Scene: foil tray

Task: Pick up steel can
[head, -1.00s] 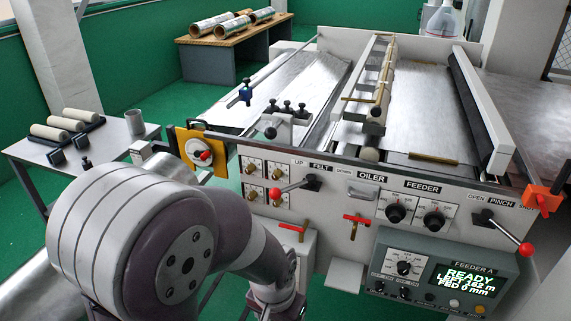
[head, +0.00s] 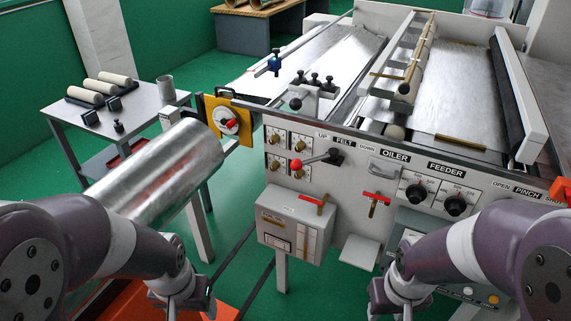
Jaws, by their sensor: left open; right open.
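A small grey steel can (head: 165,86) stands upright at the right end of the side table (head: 140,104) on the left. My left gripper (head: 182,306) is at the bottom edge of the head view, pointing down, open, and well in front of and below the can. My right gripper (head: 392,304) is also at the bottom edge, right of centre, open and far from the can. The fingertips of both are cut off or hard to make out. Neither gripper touches the can.
Several cream rollers (head: 113,78) lie on racks left of the can. A large shiny foil roll (head: 155,175) lies between my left arm and the side table. The machine (head: 340,200) with levers and knobs fills the right. Green floor (head: 235,215) shows between.

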